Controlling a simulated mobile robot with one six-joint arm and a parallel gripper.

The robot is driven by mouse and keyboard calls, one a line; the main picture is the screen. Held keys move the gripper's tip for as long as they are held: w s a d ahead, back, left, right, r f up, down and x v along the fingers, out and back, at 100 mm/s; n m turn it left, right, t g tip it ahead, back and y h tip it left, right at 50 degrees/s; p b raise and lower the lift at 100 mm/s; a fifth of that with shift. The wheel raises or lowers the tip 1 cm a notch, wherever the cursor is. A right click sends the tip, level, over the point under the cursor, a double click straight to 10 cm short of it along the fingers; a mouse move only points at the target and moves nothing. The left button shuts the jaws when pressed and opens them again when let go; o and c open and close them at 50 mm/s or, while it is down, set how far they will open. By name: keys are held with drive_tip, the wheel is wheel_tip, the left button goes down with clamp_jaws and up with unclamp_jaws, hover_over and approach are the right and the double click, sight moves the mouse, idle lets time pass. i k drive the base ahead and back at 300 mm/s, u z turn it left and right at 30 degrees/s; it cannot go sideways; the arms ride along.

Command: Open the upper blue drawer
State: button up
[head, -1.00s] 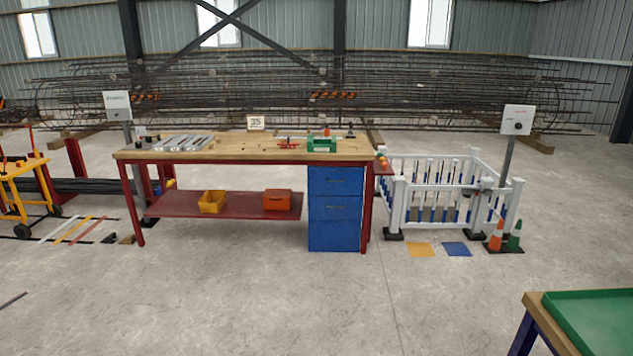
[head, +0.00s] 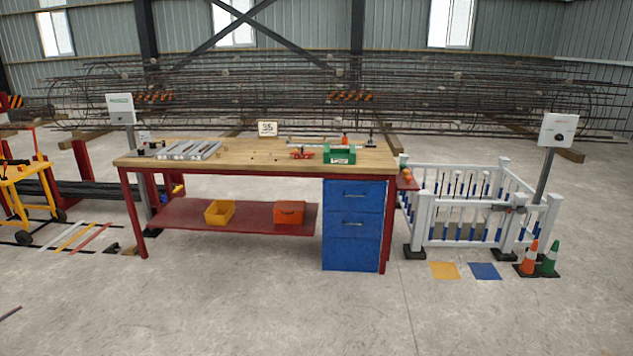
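The blue drawer cabinet (head: 352,254) stands under the right end of a workbench. Its upper blue drawer (head: 355,192) is at the top of the front, just below the bench top, with a slim horizontal handle. It looks shut, flush with the front. A second drawer (head: 354,226) with a similar handle sits below it and also looks shut. The cabinet is some distance ahead, right of the picture's middle. My gripper is not in view.
The wooden-topped workbench (head: 235,155) has red legs and a red lower shelf (head: 180,220) holding a yellow bin (head: 219,213) and an orange box (head: 289,213). A white fence (head: 465,243) and cones (head: 529,258) stand to the right. The concrete floor before the bench is clear.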

sight(339, 196)
drive_tip(key=u, duration=0.15)
drive_tip(key=i, duration=1.6)
drive_tip(key=u, duration=0.25)
drive_tip(key=i, duration=2.15)
drive_tip(key=u, duration=0.1)
